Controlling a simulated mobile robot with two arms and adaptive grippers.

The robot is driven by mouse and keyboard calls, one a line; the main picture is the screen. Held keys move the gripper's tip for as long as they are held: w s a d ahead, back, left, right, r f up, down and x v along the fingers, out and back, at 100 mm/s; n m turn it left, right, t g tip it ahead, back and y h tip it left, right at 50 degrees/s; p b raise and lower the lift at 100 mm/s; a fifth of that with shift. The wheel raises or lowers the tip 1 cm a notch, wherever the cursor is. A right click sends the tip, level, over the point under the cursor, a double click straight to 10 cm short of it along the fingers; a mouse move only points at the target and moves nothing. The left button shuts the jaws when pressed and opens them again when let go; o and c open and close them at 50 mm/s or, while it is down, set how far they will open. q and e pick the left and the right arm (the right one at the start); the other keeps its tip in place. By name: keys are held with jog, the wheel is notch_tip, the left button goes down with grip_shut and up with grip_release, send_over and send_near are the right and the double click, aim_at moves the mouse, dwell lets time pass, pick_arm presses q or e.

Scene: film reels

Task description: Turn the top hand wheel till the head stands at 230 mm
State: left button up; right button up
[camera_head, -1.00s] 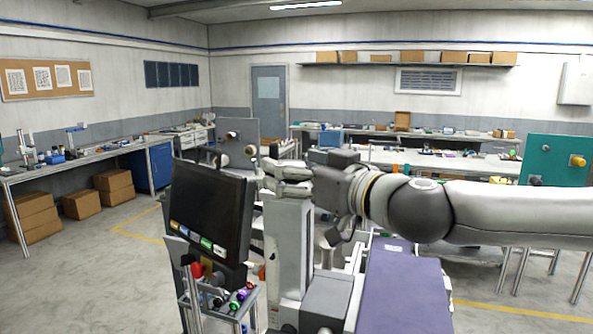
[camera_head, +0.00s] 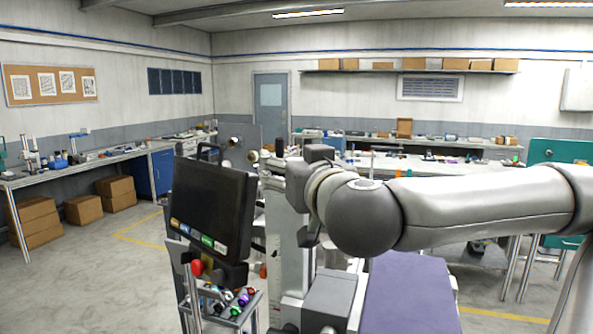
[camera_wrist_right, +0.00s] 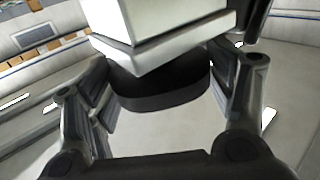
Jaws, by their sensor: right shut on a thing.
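A pale upright column (camera_head: 286,240) stands in the middle of the head view, beside a dark monitor. My right gripper (camera_head: 273,168) is at the column's top, its fingers mostly hidden behind my wrist. In the right wrist view, a dark round hand wheel (camera_wrist_right: 160,98) lies between the two fingers of the right gripper (camera_wrist_right: 160,112), against a white block (camera_wrist_right: 160,22). The gripper is shut on the wheel. The wheel is hidden in the head view. A scale strip (camera_head: 306,268) runs down the column, but its marks are too small to read. My left gripper is not in view.
The monitor (camera_head: 211,208) stands close left of the column. A purple bed (camera_head: 408,292) extends at the lower right.

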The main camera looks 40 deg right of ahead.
jog(key=shift+a+m+g+h+b, duration=0.1)
jog(key=shift+m+g+h+b, duration=0.8)
jog(key=shift+h+b, duration=0.35)
jog(key=o, duration=1)
jog(key=shift+o, duration=0.2)
notch_tip(320, 180, up, 10)
